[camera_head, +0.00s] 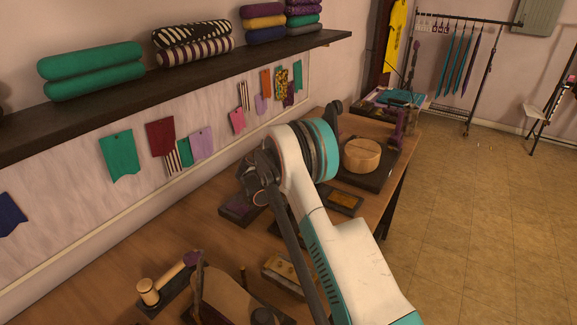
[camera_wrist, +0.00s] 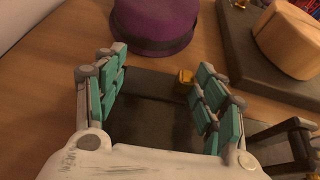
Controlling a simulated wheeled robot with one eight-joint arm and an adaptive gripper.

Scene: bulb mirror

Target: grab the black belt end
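My gripper (camera_wrist: 160,80) is open in the wrist view, its teal-padded fingers spread apart with nothing clamped between them. A flat dark grey-black piece (camera_wrist: 150,118) lies below and between the fingers. A small brass-coloured part (camera_wrist: 184,78) shows at its right end, close to the right finger. I cannot tell whether this dark piece is the black belt end. No other belt end stands out clearly. In the head view, my white and teal arm reaches over the workbench (camera_head: 225,245) and largely hides the gripper.
A purple hat-like form (camera_wrist: 155,22) stands just beyond the fingers. A round wooden block (camera_wrist: 290,38) sits on a dark board (camera_wrist: 232,50) to the right. A wooden mallet (camera_head: 160,284) lies at the front left of the bench. A dark shelf (camera_head: 180,88) with folded cloth runs above.

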